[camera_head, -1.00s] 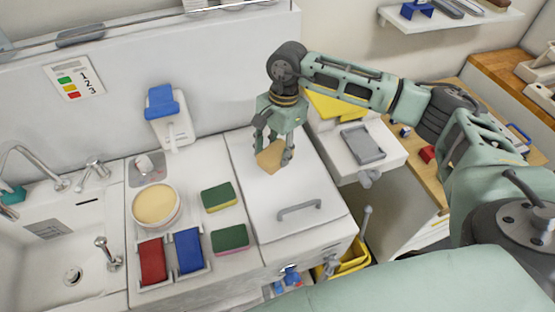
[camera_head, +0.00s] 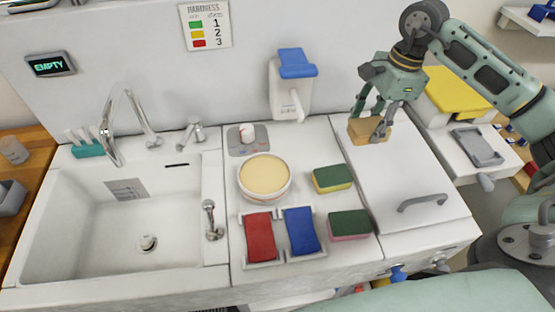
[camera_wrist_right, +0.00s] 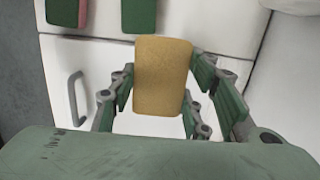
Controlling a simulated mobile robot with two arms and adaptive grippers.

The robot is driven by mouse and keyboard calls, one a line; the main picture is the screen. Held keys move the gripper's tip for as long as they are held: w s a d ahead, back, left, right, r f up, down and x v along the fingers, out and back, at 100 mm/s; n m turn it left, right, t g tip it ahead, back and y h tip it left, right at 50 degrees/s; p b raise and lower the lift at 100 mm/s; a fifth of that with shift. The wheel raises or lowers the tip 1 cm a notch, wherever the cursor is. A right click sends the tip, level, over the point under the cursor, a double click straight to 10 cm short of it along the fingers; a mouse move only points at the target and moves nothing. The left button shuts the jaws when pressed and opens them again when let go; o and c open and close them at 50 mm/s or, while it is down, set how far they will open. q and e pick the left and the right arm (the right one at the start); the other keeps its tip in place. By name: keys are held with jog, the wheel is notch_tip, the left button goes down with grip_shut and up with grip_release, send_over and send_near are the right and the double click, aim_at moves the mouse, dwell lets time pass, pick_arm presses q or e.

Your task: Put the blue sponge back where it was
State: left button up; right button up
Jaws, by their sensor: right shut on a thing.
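A blue sponge (camera_head: 301,231) lies in the right slot of a white two-slot holder (camera_head: 279,237), beside a red sponge (camera_head: 260,237). My right gripper (camera_head: 369,124) is shut on a tan sponge-like block (camera_head: 366,133), over the white lidded top right of the other sponges. In the right wrist view the tan block (camera_wrist_right: 163,76) sits between the fingers; whether it touches the surface below I cannot tell. My left gripper is not in view.
Two green-topped sponges, one yellow-sided (camera_head: 333,179) and one pink-sided (camera_head: 349,224), lie right of a round tan-topped tub (camera_head: 264,176). A sink (camera_head: 120,222) is at left. A handle (camera_head: 422,201) stands on the white lid (camera_head: 392,181). A blue-topped dispenser (camera_head: 296,68) is on the wall.

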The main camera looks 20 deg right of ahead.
jog(key=shift+w+a, duration=0.1)
jog(key=w+a+f+p, duration=0.2)
jog(key=w+a+f, duration=0.1)
jog(key=w+a+f+p, duration=0.3)
jog(key=w+a, duration=0.1)
jog(key=shift+w+a+f, duration=0.2)
jog(key=shift+a+f, duration=0.05)
jog(key=shift+f, duration=0.15)
jog(key=shift+f+p, duration=0.3)
jog(key=shift+f, duration=0.05)
notch_tip(320, 180, down, 2)
jog(key=shift+f+p, duration=0.2)
jog(key=shift+p, duration=0.45)
jog(key=shift+d+f, duration=0.1)
jog(key=shift+f, duration=0.55)
jog(key=o, duration=1)
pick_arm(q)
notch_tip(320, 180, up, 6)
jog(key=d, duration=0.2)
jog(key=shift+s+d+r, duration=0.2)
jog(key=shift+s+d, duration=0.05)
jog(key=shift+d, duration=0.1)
pick_arm(e)
jog(key=shift+o, duration=0.5)
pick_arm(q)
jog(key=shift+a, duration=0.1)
